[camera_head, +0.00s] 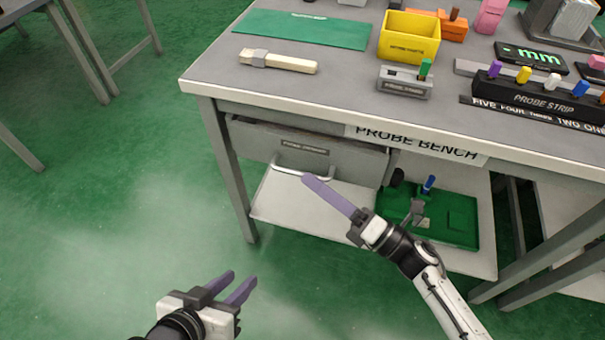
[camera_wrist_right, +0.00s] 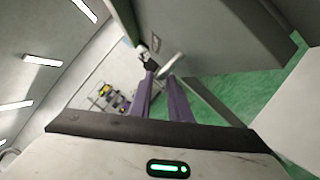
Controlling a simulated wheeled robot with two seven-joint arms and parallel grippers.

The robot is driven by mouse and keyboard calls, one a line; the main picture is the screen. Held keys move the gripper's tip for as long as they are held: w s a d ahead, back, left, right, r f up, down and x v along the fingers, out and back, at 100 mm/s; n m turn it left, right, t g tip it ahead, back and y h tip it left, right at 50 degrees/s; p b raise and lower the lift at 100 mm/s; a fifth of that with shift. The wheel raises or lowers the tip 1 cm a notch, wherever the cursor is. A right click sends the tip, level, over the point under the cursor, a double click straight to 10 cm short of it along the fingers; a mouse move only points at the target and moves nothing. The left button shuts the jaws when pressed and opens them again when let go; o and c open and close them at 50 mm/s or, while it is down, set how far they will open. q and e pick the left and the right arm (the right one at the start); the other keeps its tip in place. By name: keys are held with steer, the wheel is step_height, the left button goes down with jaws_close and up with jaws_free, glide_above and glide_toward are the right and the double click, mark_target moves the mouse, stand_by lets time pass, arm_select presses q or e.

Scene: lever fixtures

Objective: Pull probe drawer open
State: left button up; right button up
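The grey probe drawer (camera_head: 320,156) sits under the bench top in the head view, with a label and a pale bar handle (camera_head: 285,171) on its front. I cannot tell whether it stands slightly open. My right gripper (camera_head: 306,178) reaches in from the lower right, its tips at the handle; one finger hides the other there. In the right wrist view its fingers (camera_wrist_right: 161,78) are apart, with the handle (camera_wrist_right: 174,64) at their tips; a firm hold does not show. My left gripper (camera_head: 244,283) is open and empty over the floor, well short of the bench.
The bench top (camera_head: 340,95) carries a green mat (camera_head: 300,30), a yellow bin (camera_head: 410,36), a pale-handled tool (camera_head: 280,62) and a probe strip (camera_head: 540,98). A lower shelf (camera_head: 290,205) holds a green tray (camera_head: 455,222). The bench leg (camera_head: 228,165) stands left of the drawer. Floor in front is clear.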

mark_target(303, 173)
steer(key=shift+x, duration=2)
jaws_close()
steer(key=shift+s, duration=0.1)
